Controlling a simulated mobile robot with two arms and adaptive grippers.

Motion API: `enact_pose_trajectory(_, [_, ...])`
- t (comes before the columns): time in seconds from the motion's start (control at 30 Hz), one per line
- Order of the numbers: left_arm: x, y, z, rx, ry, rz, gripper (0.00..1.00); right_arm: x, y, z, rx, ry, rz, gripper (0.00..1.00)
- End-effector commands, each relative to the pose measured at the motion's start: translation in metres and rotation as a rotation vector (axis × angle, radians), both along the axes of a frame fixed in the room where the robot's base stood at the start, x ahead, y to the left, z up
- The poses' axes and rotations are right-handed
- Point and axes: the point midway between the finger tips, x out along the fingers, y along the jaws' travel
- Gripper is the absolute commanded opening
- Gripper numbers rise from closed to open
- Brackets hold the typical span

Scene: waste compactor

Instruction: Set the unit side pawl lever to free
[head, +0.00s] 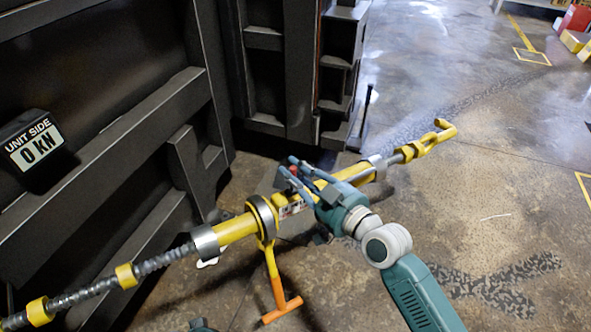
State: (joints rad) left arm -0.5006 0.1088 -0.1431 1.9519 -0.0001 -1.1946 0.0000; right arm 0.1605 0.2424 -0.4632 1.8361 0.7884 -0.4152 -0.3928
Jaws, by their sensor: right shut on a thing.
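A yellow ratchet tensioner (237,229) runs diagonally from lower left to upper right, with grey collars and a hook at its right end. Its orange T-shaped handle (273,275) hangs below the middle collar. My right gripper (287,166) reaches over the yellow body from the right. Its fingers are shut on a small part with a red tip (293,170), which looks like the pawl lever. The fingers hide most of it, so its setting cannot be read. My left gripper's fingers are not in view; only a small teal piece of mine shows at the bottom edge.
A black ribbed steel wall (110,130) stands at the left, close to the tensioner. A display (32,147) on it reads "UNIT SIDE 0 KN". A threaded rod (85,297) runs to the lower left.

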Motion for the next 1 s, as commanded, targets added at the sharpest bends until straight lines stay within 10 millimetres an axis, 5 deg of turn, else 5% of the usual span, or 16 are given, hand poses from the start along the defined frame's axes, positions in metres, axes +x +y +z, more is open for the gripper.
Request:
enact_pose_trajectory(0.13, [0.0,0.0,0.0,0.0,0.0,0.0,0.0,-0.001,0.001,0.0,0.002,0.002,0.002,0.0])
enact_pose_trajectory(0.17, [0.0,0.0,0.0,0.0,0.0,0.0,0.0,-0.001,0.001,0.0,0.002,0.002,0.002,0.24])
enact_pose_trajectory(0.23, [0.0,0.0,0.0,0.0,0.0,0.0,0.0,-0.001,0.001,0.0,0.003,0.003,0.002,0.38])
enact_pose_trajectory(0.63, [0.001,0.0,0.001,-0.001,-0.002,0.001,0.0,-0.005,-0.005,-0.001,0.0,0.003,0.0,0.38])
enact_pose_trajectory(1.0, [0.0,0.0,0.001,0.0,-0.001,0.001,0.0,-0.06,-0.052,0.004,-0.003,0.004,0.001,0.38])
